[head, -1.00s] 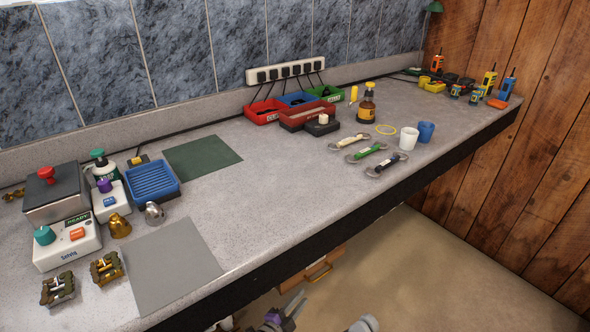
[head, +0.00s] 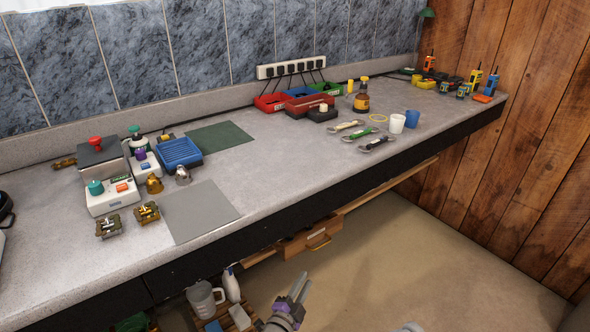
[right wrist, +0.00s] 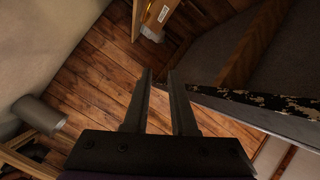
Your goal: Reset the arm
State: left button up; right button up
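My right gripper (head: 300,287), with grey fingers and purple parts, shows at the bottom of the head view. It is over the floor in front of the counter (head: 300,180), below the counter top and apart from it. In the right wrist view my right gripper (right wrist: 160,74) has its two dark fingers apart with nothing between them. My left gripper is not in view.
The counter holds a grey mat (head: 200,212), a green mat (head: 219,138), a blue tray (head: 180,153), wrenches (head: 362,133), cups and radios. Under it are an open drawer (head: 310,237) and a pitcher (head: 205,299).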

notch_tip(320, 180, up, 14)
jog(key=s+f+n+y, duration=0.1)
jog(key=s+n+y, duration=0.1)
jog(key=n+y, duration=0.9)
jog(key=s+d+f+n+g+h, duration=0.1)
jog(key=s+d+f+n+g, duration=0.25)
jog(key=s, duration=0.55)
jog(key=s+d+f+g+h, duration=0.2)
jog(key=s+d+f+g, duration=0.15)
jog(key=s+d, duration=0.4)
jog(key=s+d+f+n+g+h, duration=0.1)
jog(key=s+d+f+n+g, duration=0.2)
jog(key=s, duration=0.8)
pick_arm(q)
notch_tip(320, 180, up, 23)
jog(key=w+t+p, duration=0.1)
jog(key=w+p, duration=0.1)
jog(key=p, duration=1.7)
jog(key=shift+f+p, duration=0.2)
jog(key=shift+p, duration=0.2)
pick_arm(e)
notch_tip(320, 180, up, 22)
jog(key=d+m, duration=0.1)
jog(key=shift+w+d, duration=0.2)
jog(key=shift+w, duration=0.15)
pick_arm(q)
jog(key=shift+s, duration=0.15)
pick_arm(e)
jog(key=shift+s, duration=0.1)
